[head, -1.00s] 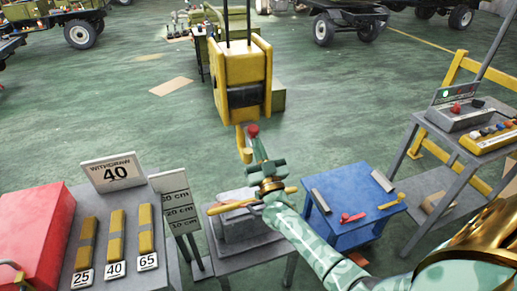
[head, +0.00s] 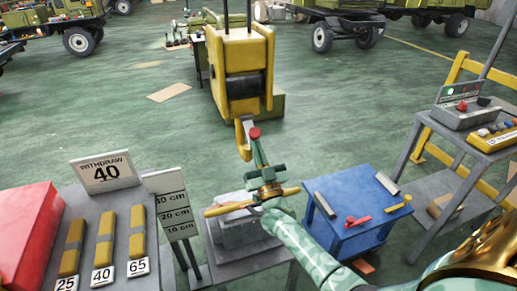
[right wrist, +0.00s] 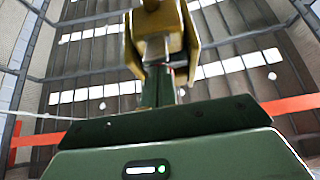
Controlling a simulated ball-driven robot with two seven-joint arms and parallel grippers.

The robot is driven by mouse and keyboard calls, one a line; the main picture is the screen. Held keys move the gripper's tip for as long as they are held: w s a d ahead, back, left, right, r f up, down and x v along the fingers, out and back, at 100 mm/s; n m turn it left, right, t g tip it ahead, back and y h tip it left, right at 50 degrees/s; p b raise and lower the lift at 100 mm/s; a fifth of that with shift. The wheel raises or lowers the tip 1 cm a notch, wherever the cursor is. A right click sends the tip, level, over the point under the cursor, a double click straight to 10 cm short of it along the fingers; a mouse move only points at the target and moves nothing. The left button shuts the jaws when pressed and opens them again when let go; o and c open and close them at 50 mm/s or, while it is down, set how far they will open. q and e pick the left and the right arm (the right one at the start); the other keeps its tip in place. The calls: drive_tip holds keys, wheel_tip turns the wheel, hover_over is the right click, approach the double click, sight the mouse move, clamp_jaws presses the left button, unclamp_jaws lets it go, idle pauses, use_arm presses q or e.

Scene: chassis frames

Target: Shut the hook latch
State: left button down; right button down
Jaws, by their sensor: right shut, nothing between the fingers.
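The yellow hook (head: 244,142) hangs below the yellow hoist block (head: 240,70). In the right wrist view the yellow hook parts (right wrist: 191,45) are overhead, with a grey metal piece (right wrist: 154,48) between them. I cannot tell whether that piece is the latch, or how far it stands open. A red knob (head: 254,133) shows beside the hook, at the tip of my right gripper (head: 257,148). The gripper points up at the hook's right side, fingers shut with nothing between them. Whether it touches the hook is unclear. My left gripper is out of view.
Below the hook, a grey block (head: 240,233) sits on a small table. A blue table (head: 345,205) with loose parts stands right of it. A sign reading 40 (head: 107,173) and yellow bars stand left. A control box (head: 463,112) is at right. Open floor lies behind.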

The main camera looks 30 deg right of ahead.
drive_tip(key=s+a+r+p, duration=0.7)
drive_tip(key=s+r+p, duration=0.5)
drive_tip(key=p, duration=0.4)
drive_tip(key=shift+a+r+p, duration=0.15)
drive_tip(key=shift+r+p, duration=0.15)
drive_tip(key=shift+r, duration=0.05)
